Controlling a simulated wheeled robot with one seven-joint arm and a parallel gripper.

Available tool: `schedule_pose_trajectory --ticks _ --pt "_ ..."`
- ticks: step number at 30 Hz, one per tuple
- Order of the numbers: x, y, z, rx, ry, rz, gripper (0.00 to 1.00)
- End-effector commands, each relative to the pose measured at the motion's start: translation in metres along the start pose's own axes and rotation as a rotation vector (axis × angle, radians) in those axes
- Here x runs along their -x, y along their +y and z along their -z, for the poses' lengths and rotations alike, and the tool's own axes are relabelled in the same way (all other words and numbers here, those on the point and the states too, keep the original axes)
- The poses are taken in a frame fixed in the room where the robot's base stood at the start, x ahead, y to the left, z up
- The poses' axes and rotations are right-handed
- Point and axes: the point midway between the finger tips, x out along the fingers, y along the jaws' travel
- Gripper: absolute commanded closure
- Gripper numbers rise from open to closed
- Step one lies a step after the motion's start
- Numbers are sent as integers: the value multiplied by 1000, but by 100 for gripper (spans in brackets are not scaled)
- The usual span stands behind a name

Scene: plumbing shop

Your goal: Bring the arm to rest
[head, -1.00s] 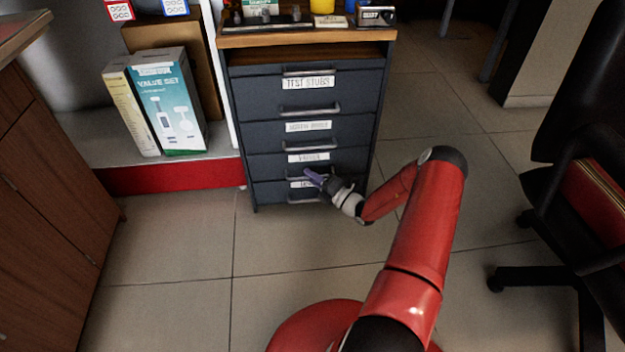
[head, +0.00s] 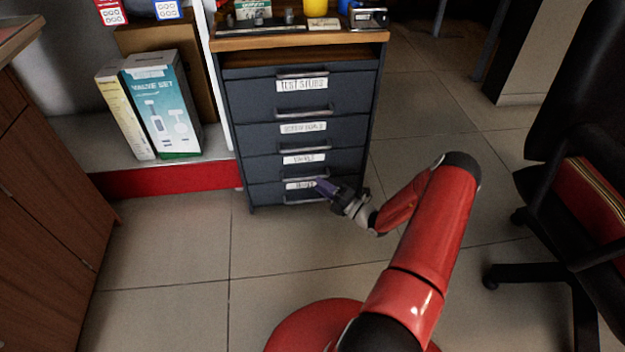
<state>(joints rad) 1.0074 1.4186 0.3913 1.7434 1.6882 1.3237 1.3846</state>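My gripper (head: 326,188) is at the end of my red arm, low in front of the dark drawer cabinet (head: 350,130). It shows small, near the bottom labelled drawer (head: 270,192), and covers part of that drawer's front. I cannot tell whether the fingers touch the drawer or its handle. All the cabinet's drawers look shut.
A black chair (head: 560,180) stands at the right. A wooden cabinet (head: 45,220) stands at the left. Boxes (head: 165,110) sit on a low red-edged shelf (head: 165,180). Small items lie on the drawer cabinet's wooden top (head: 300,38). The tiled floor (head: 170,270) between them is clear.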

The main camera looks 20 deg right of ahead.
Motion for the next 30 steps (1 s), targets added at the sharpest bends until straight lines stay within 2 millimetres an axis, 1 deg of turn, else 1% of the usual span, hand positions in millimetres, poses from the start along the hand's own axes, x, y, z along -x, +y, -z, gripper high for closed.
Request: schedule_pose_trajectory --ticks 1,6,19,22,23,26,29,30 --pt "7 1 -1 0 -3 0 68" --pt "15 1 0 1 0 -2 68" --pt "15 1 0 1 0 -3 68" --pt "12 7 1 22 21 -2 68" --pt "10 12 3 40 38 -1 68" --pt "-4 41 13 146 147 6 68" --pt "-21 83 33 326 322 7 68" --pt "-27 102 43 411 403 5 68"
